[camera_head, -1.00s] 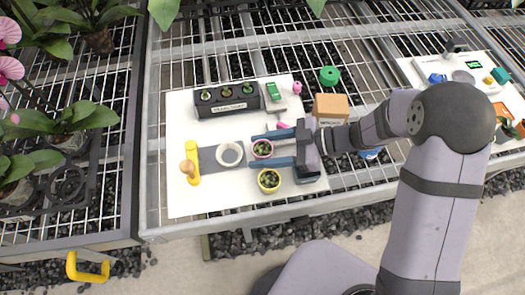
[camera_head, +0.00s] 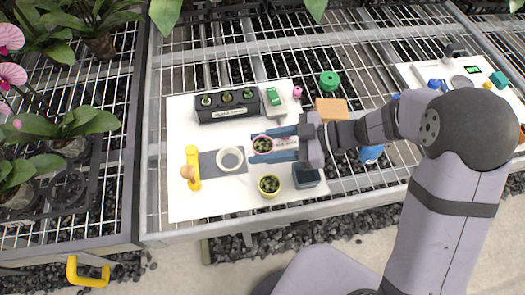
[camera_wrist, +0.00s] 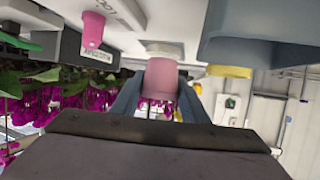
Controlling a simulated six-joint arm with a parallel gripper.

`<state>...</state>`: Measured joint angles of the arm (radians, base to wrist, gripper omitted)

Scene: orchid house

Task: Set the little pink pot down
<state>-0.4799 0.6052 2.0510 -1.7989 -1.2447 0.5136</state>
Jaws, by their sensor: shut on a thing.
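The dish is partly seen behind the pot in the wrist view (camera_wrist: 165,48). The board beneath the pot is hidden by pot and fingers.
A yellow pot (camera_head: 268,194) and a dark tray (camera_head: 306,177) stand in front of my gripper. A black rack (camera_head: 226,113) of small plants is behind. An orange-brown box (camera_head: 331,109) is at right.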

